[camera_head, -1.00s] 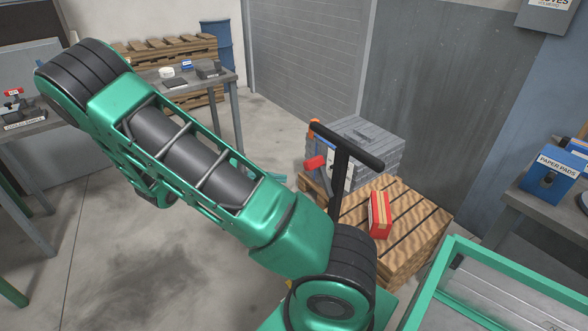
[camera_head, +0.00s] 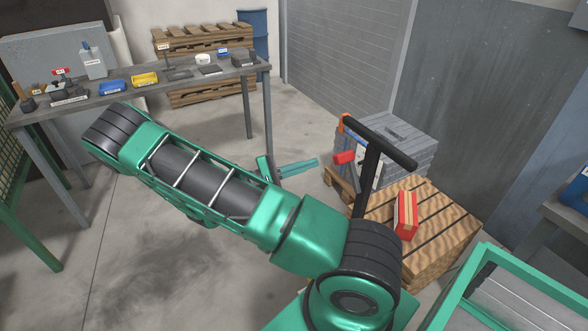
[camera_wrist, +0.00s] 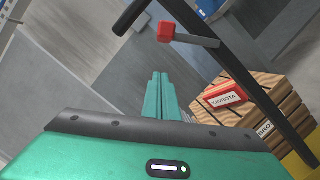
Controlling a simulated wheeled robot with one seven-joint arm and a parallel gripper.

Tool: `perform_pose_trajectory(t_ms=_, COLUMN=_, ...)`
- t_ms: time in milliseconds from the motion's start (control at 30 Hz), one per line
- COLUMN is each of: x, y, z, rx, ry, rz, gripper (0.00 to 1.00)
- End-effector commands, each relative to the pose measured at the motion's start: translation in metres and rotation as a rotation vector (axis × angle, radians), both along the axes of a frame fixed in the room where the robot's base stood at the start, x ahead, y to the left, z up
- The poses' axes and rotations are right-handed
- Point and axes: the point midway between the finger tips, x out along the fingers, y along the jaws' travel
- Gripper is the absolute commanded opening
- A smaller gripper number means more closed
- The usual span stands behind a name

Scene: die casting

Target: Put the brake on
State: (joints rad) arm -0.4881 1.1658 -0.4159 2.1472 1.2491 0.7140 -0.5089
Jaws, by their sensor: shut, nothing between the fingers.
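The brake lever has a red knob (camera_head: 343,157) and sits beside the black T-shaped handle post (camera_head: 368,178) of a cart. In the wrist view the red knob (camera_wrist: 166,31) is on a grey arm (camera_wrist: 195,40) that reaches right to the black post (camera_wrist: 232,62). My gripper (camera_head: 317,162) is shut and empty, pointing right toward the knob, a little to its left. In the wrist view my gripper (camera_wrist: 161,76) has its fingers together, just below the knob in the picture, with a visible gap. The lever's lower end is hard to see in the head view.
A wooden crate (camera_head: 440,235) with a red box (camera_head: 405,214) on it stands right of the post. A grey slatted crate (camera_head: 410,150) is behind. A green-framed table (camera_head: 450,290) is at lower right. A workbench (camera_head: 130,92) stands at back left; the floor between is clear.

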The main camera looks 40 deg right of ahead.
Motion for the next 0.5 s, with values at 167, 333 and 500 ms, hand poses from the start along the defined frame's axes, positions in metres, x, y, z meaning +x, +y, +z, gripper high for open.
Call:
perform_pose_trajectory(t_ms=167, x=-0.016, y=-0.031, z=0.005, rx=0.000, ry=0.001, rz=-0.005, gripper=0.00)
perform_pose_trajectory(t_ms=333, x=-0.033, y=-0.031, z=0.017, rx=0.001, ry=-0.001, rz=0.000, gripper=0.00)
perform_pose_trajectory(t_ms=500, x=-0.045, y=-0.028, z=0.025, rx=0.000, ry=-0.001, rz=0.000, gripper=0.00)
